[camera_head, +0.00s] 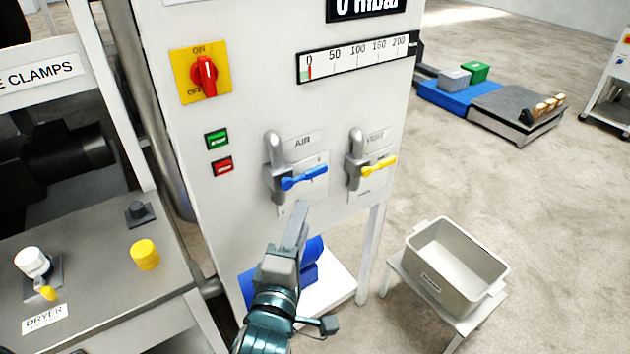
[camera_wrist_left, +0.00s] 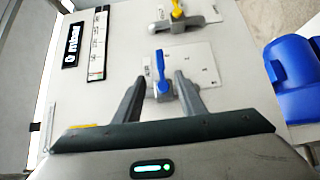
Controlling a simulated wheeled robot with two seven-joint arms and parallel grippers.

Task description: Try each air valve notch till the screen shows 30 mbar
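The air valve's blue handle (camera_head: 304,178) is on the white panel under the label AIR, pointing right and slightly up. In the left wrist view the blue handle (camera_wrist_left: 161,66) lies between my finger tips. My left gripper (camera_head: 301,212) is just below the valve in the head view. In the wrist view the left gripper (camera_wrist_left: 159,77) is open, its fingers apart on either side of the handle; contact is not clear. The screen (camera_head: 367,7) reads 0 mbar, its top cut off; it also shows in the wrist view (camera_wrist_left: 72,45). My right gripper is out of view.
The yellow vent handle (camera_head: 379,167) is right of the air valve. A gauge strip (camera_head: 357,58) has its red mark at 0. A red knob (camera_head: 205,74) and green (camera_head: 217,139) and red (camera_head: 223,166) buttons are left. A grey bin (camera_head: 425,275) stands at lower right.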

